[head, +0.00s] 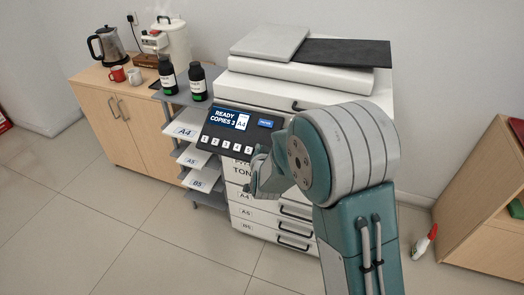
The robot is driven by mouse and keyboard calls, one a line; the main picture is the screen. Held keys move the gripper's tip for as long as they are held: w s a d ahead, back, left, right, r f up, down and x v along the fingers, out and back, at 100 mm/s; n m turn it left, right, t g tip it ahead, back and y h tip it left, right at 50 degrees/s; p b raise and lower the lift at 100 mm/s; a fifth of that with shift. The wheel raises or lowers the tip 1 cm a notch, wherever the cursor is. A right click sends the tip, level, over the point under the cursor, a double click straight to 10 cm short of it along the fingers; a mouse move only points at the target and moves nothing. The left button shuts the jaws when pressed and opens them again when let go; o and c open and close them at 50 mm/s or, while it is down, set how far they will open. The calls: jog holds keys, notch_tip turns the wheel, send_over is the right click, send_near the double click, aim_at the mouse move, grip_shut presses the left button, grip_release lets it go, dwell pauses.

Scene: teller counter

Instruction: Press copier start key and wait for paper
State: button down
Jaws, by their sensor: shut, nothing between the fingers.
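The white copier (312,92) stands against the wall in the head view. Its dark control panel (207,140) tilts toward me at the front left. The panel's screen (230,119) reads "READY COPIES 3 A4". Below the screen is a row of numbered keys (221,147), and a blue key (265,123) sits at the panel's right. My gripper (252,180) is shut and empty, just in front of the panel's lower right side. My arm hides part of the copier's front. I cannot tell whether the gripper touches the panel, or which key is the start key.
Left of the copier, shelves hold paper trays labelled A4 (186,132), A5 (190,160) and B5 (201,184), with two dark bottles (198,84) on top. A wooden cabinet (118,108) carries a kettle (106,46) and mugs.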

jog(key=shift+w+d+f, duration=0.15)
jog(key=shift+f, duration=0.1)
jog(key=shift+w+f, duration=0.2)
jog(key=shift+f, duration=0.15)
dwell(0.8)
dwell(0.4)
jog(key=shift+s+r, duration=0.45)
jog(key=shift+r, duration=0.3)
jog(key=shift+s+a+r, duration=0.2)
jog(key=shift+s+r, duration=0.2)
jog(key=shift+r, duration=0.3)
jog(key=shift+s+a+r, duration=0.15)
jog(key=shift+s+r, duration=0.3)
jog(key=shift+r, duration=0.25)
jog(key=shift+s+a+r, duration=0.2)
jog(key=shift+s+r, duration=0.2)
jog(key=shift+r, duration=0.3)
jog(key=shift+r, duration=0.1)
